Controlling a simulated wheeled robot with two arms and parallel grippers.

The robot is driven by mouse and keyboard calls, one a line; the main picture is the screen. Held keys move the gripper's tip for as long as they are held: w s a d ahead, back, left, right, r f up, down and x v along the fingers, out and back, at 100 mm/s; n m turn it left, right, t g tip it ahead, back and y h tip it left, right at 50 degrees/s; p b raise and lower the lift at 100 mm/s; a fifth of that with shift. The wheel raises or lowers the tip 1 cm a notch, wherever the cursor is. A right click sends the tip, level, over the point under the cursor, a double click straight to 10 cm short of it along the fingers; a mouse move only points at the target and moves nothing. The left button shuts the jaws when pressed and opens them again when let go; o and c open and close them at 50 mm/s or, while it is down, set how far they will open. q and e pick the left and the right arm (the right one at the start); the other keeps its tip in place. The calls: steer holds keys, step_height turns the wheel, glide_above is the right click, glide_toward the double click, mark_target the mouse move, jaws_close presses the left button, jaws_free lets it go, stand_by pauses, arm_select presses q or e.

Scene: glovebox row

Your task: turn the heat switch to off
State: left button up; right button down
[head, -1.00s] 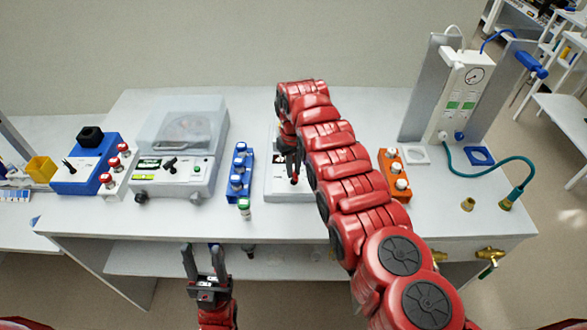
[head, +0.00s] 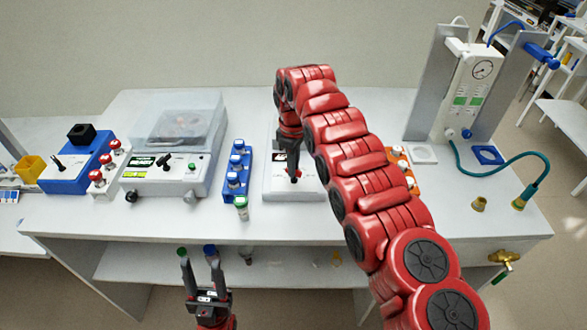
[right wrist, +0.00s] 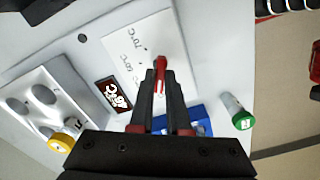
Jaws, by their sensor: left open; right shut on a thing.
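The heat switch is a small red lever (right wrist: 160,62) on a white heater block (head: 312,190), whose white top (right wrist: 128,45) carries temperature marks. A dark display with red-and-white figures (right wrist: 113,94) sits beside the lever. My right gripper (right wrist: 157,76) is shut on the lever, with the lever's red end showing beyond the fingertips. In the head view my right gripper (head: 293,172) reaches down onto the block and my right arm hides part of it. My left gripper (head: 199,262) is open and empty, in front of the bench's front edge.
A blue rack of capped tubes (head: 231,184) stands left of the block, with a green-capped tube (head: 241,208) near it. A lidded centrifuge (head: 165,178) is farther left. An orange rack (head: 415,184) is to the right, partly behind my arm.

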steer(key=shift+f+n, duration=0.1)
steer(key=shift+n, duration=0.4)
steer(key=c, duration=0.9)
jaws_free()
steer(key=shift+r, duration=0.3)
step_height(320, 180, up, 3)
steer(key=shift+a+f, duration=0.1)
steer(key=shift+f, duration=0.1)
step_height(320, 180, up, 14)
steer(key=p, duration=1.3)
steer(key=shift+r+p, duration=0.15)
steer(key=shift+p, duration=0.2)
